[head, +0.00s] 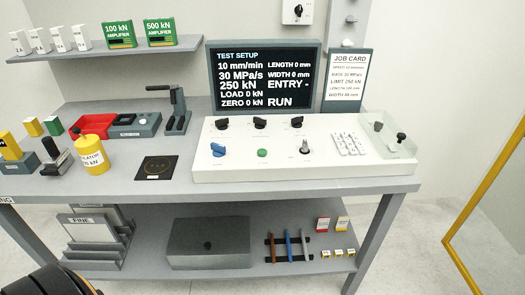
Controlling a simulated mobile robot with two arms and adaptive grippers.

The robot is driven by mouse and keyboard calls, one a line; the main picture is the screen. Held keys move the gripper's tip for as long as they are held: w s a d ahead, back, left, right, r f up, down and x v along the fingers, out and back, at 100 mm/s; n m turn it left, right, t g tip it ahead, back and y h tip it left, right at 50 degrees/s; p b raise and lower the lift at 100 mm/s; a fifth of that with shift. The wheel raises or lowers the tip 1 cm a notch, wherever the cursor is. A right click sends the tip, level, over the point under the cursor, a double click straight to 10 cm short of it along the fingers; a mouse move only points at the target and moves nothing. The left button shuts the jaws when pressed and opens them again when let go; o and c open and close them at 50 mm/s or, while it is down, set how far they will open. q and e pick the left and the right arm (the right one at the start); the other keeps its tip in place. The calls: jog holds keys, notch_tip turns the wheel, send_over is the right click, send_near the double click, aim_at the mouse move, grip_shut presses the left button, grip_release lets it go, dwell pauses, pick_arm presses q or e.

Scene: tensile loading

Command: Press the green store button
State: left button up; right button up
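The green button (262,152) is a small round cap on the sloping top of the white control console (300,175). It sits in the front row, between a blue knob (218,149) on its left and a black-and-silver knob (305,146) on its right. Nothing covers it. No print naming it can be read at this size. The dark screen (262,75) behind the console reads "TEST SETUP" with 10 mm/min, 30 MPa/s, 250 kN, length 0 mm, width 0 mm, and "RUN". Neither of my grippers shows in the head view.
A job card (347,80) stands right of the screen. A keypad (349,144) and a clear-covered black knob (401,137) sit on the console's right. A yellow cylinder (93,155), red tray (95,126) and black lever (178,108) stand left. Bare bench lies before the console.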

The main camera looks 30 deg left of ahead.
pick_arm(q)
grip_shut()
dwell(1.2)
